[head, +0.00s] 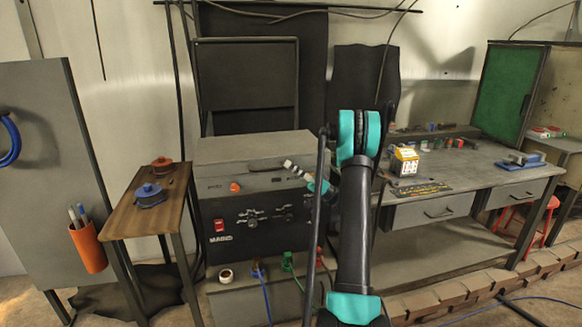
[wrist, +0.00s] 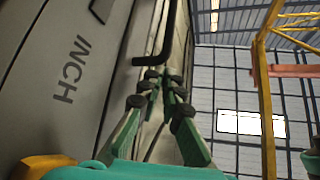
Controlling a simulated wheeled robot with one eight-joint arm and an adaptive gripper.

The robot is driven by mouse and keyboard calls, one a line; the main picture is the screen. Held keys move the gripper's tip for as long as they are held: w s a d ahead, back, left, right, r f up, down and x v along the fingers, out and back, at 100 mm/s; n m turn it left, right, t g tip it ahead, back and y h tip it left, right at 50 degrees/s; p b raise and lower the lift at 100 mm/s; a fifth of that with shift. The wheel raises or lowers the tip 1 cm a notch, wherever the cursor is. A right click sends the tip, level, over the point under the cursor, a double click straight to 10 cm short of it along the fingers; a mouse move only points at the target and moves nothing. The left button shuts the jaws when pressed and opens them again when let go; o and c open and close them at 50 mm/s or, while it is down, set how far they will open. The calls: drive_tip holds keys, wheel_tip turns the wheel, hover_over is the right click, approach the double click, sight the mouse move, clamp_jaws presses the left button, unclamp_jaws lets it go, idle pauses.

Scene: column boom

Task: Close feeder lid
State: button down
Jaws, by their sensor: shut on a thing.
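The feeder (head: 255,240) is a box with a black front, knobs and a grey upper part. The exact contact is hidden by the pads.
A dark framed panel (head: 246,80) stands upright behind the feeder. A narrow table (head: 150,200) with red and blue items is on the left. A workbench (head: 440,190) with small objects stands on the right. Cables and plugs are below the feeder.

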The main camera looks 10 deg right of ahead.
drive_tip(key=shift+s+a+f+g, duration=0.1)
drive_tip(key=shift+a+f+g, duration=0.1)
drive_tip(key=shift+a+g, duration=0.15)
wheel_tip(320, 180, up, 10)
drive_tip(key=s+a+f+m+g+h, duration=0.1)
drive_tip(key=s+a+f+m+h, duration=0.15)
drive_tip(key=a, duration=0.35)
drive_tip(key=s+a+f+m+g+h, duration=0.1)
drive_tip(key=s+a+f+h, duration=0.15)
drive_tip(key=a, duration=0.35)
drive_tip(key=s+a+f+m+g+h, duration=0.1)
drive_tip(key=s+a+f+h, duration=0.3)
drive_tip(key=s+f+h, duration=0.3)
drive_tip(key=s+d+f+h, duration=0.4)
drive_tip(key=s+f, duration=0.1)
drive_tip(key=s, duration=0.2)
drive_tip(key=s+d+f+m+h, duration=0.1)
drive_tip(key=s+d+f+h, duration=0.2)
drive_tip(key=s, duration=0.4)
drive_tip(key=s+d+f+m+g+h, duration=0.1)
drive_tip(key=s+d+f+h, duration=0.3)
drive_tip(key=s+f, duration=0.4)
drive_tip(key=shift+d+h, duration=0.3)
drive_tip(key=shift+d, duration=0.2)
drive_tip(key=shift+m, duration=0.25)
